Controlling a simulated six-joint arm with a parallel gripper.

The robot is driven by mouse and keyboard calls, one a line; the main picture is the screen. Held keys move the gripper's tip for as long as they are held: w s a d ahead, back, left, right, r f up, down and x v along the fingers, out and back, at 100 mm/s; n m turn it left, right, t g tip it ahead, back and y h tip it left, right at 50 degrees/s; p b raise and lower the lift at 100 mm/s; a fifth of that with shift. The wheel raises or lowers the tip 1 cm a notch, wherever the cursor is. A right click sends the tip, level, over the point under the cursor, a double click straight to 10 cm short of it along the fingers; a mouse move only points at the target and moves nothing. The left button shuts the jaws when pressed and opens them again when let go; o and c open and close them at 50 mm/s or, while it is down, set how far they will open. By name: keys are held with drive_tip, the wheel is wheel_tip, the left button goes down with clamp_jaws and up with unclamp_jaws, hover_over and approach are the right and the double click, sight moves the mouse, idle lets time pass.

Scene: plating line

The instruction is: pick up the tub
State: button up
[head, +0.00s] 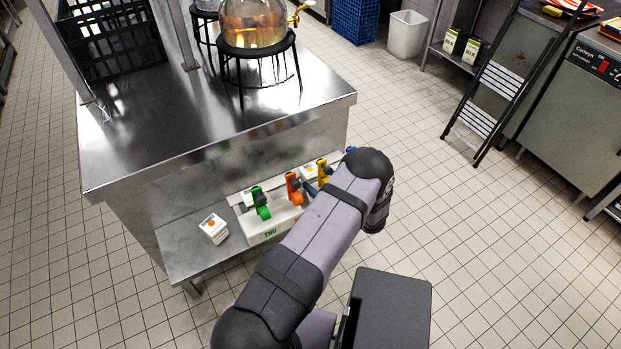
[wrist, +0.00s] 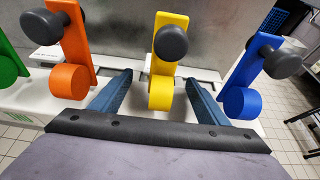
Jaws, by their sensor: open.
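I cannot make out a tub for certain in either view. My gripper (wrist: 158,78) is open, with one blue finger on each side of the yellow lever and roller (wrist: 161,75). No contact between the fingers and the yellow part can be made out. In the head view my arm hides most of the gripper. The yellow part (head: 323,172) shows just past the arm, on a long white dispenser (head: 262,229) marked "THU" on the low steel shelf.
Orange (wrist: 72,50) and blue (wrist: 245,75) levers flank the fingers closely; a green one (head: 260,203) is further left. A small white carton (head: 214,229) stands left of the dispenser. The steel counter (head: 170,120) rises behind, holding a glass drink dispenser (head: 253,22) and a black crate (head: 110,38).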

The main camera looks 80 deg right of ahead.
sight(314, 175)
drive_tip(key=shift+p+x, duration=0.35)
drive_tip(key=shift+x, duration=2.05)
drive_tip(key=c, duration=1.3)
drive_tip(key=shift+r, duration=0.25)
wheel_tip(314, 175, up, 18)
drive_tip(key=shift+f+b, duration=0.15)
drive_tip(key=shift+b, duration=1)
